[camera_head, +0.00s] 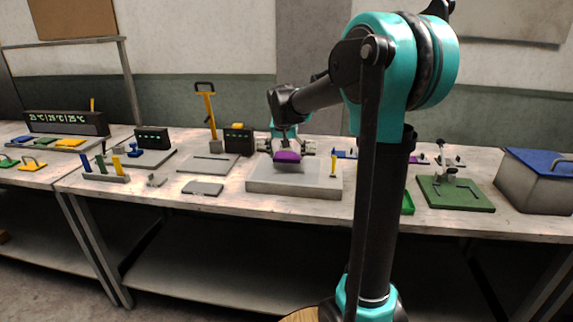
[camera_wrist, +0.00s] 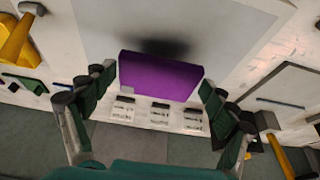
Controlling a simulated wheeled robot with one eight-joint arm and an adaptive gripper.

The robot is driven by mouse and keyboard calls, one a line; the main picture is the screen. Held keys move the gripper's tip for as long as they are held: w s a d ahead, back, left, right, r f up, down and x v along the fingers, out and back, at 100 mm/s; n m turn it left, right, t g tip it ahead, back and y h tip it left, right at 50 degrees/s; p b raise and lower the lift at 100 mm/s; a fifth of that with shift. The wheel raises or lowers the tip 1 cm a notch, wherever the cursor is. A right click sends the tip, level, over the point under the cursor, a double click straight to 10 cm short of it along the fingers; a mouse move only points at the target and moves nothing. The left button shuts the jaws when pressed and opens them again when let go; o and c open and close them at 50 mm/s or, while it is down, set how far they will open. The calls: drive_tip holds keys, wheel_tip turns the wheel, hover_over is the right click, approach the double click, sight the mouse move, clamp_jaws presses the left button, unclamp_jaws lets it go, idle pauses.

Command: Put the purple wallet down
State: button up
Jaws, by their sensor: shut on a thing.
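The purple wallet (camera_head: 287,157) is at my gripper (camera_head: 285,148), above a flat light-grey block (camera_head: 290,186) on the workbench. In the wrist view, the wallet (camera_wrist: 158,76) lies between the two green-padded fingers of my gripper (camera_wrist: 160,85), which is shut on it. A dark shadow falls on the pale surface beside the wallet's far edge. I cannot tell whether the wallet touches the block or hangs just above it.
A small yellow-handled tool (camera_head: 333,166) stands at the block's right end. A yellow-handled press (camera_head: 209,110) and a dark display box (camera_head: 238,141) stand to the left. A green fixture (camera_head: 455,192) and a grey bin with blue lid (camera_head: 535,185) are to the right.

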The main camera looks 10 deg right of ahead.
sight(286, 160)
drive_tip(key=shift+f, duration=1.9)
drive_tip(key=shift+f, duration=0.1)
drive_tip(key=o, duration=1)
